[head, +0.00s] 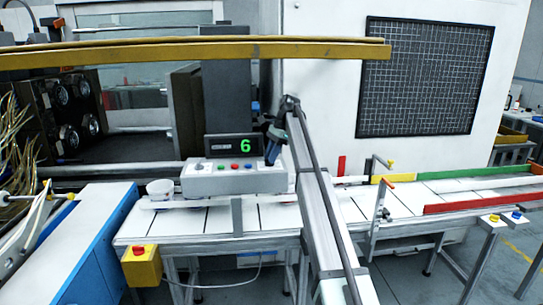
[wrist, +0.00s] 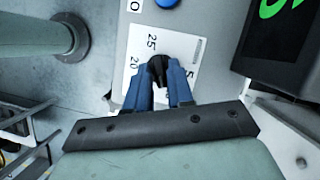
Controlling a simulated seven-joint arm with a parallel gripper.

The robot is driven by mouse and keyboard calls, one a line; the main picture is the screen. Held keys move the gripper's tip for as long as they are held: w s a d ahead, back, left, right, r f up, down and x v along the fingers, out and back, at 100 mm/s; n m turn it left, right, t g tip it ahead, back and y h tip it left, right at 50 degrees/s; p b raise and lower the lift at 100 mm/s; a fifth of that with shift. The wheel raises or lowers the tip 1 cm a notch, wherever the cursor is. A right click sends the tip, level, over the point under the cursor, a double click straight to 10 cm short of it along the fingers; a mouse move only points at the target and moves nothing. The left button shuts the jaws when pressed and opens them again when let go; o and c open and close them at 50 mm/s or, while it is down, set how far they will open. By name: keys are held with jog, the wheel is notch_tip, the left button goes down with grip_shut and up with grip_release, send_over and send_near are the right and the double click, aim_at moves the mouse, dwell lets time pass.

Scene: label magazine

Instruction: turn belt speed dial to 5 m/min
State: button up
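The belt speed dial (wrist: 157,68) is a small black knob on a white scale plate (wrist: 137,52) in the wrist view. The numbers 25, 20 and a partly covered 5 show on the scale; the rest is hidden. My gripper (wrist: 158,75) has its two blue fingers on either side of the knob, with no clear gap showing between them and it. The knob's pointer cannot be made out. In the head view my gripper (head: 273,152) is at the right end of the grey control box (head: 235,180). The display (head: 233,147) reads a green 6.
Several coloured buttons sit on the box; a blue button (wrist: 168,3) is close above the scale. The display housing (wrist: 285,50) stands close right of the fingers. A white cup-like part (head: 160,189) is left of the box. A yellow beam (head: 190,52) crosses above.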

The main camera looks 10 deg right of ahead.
jog(key=shift+o, duration=1.3)
jog(key=m, duration=0.2)
jog(key=m+t, duration=0.1)
jog(key=m, duration=0.1)
jog(key=m+t, duration=0.1)
jog(key=m, duration=0.1)
jog(key=shift+s, duration=0.35)
jog(key=m+t, duration=0.2)
jog(key=m, duration=0.2)
jog(key=shift+s+a, duration=0.1)
jog(key=shift+r+m, duration=0.15)
jog(key=shift+m, duration=0.35)
jog(key=v, duration=1.4)
jog(key=s+a+f+n, duration=0.2)
jog(key=a+f+n, duration=0.2)
jog(key=a, duration=0.8)
jog(key=s+a+f+n, duration=0.3)
jog(key=a+f+n, duration=0.1)
jog(key=a, duration=0.8)
jog(key=s+a+f+n+y, duration=0.1)
jog(key=a+f+n, duration=0.3)
jog(key=a, duration=0.9)
jog(key=shift+s+n, duration=0.75)
jog(key=shift+n, duration=0.05)
jog(key=shift+d+f, duration=0.1)
jog(key=shift+f, duration=0.05)
